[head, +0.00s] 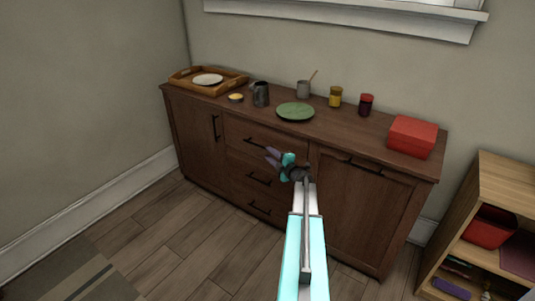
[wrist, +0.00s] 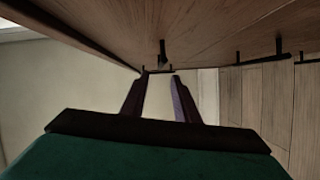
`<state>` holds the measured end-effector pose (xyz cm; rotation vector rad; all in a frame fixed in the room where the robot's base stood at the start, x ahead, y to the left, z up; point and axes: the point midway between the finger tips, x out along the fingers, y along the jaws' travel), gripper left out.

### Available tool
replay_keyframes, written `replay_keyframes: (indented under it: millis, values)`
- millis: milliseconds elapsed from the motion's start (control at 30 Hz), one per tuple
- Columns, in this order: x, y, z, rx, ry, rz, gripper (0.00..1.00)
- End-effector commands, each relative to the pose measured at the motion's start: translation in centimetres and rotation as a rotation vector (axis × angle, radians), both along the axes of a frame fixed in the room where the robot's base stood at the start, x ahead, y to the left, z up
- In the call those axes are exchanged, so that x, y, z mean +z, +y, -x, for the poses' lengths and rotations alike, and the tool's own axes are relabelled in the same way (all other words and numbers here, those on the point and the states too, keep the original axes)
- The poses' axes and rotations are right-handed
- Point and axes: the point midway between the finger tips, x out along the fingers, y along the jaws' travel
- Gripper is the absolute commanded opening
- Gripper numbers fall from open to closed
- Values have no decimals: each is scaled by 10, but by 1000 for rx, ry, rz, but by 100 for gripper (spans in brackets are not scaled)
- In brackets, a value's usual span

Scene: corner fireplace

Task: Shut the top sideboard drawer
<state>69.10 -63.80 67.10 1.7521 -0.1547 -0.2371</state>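The brown wooden sideboard (head: 190,122) stands against the wall. Its top drawer (head: 238,127) is the highest of the stacked middle drawers and has a dark bar handle (head: 258,143). In the head view its front looks nearly flush; I cannot tell how far out it stands. My gripper (head: 269,156) is in front of the drawer front, just below the top handle, and partly covers it. In the wrist view my gripper (wrist: 160,77) has its two purple fingers apart with nothing between them. A dark handle (wrist: 162,50) shows just beyond the fingertips; contact is unclear.
The sideboard top holds a tray (head: 236,85), dark pitcher (head: 261,94), green plate (head: 296,111), jars (head: 366,105) and a red box (head: 412,137). A wooden shelf (head: 505,180) stands at the right. The floor (head: 165,235) at the left is clear up to a rug (head: 75,275).

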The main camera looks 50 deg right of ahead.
Motion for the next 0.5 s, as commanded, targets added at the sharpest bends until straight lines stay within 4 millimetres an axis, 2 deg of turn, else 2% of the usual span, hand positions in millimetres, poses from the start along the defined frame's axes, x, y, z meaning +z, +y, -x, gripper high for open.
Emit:
replay_keyframes:
  millis: [200, 500]
  values:
    - [1, 3, 12, 0, -1, 0, 28]
    - [1, 2, 13, -1, -1, 0, 28]
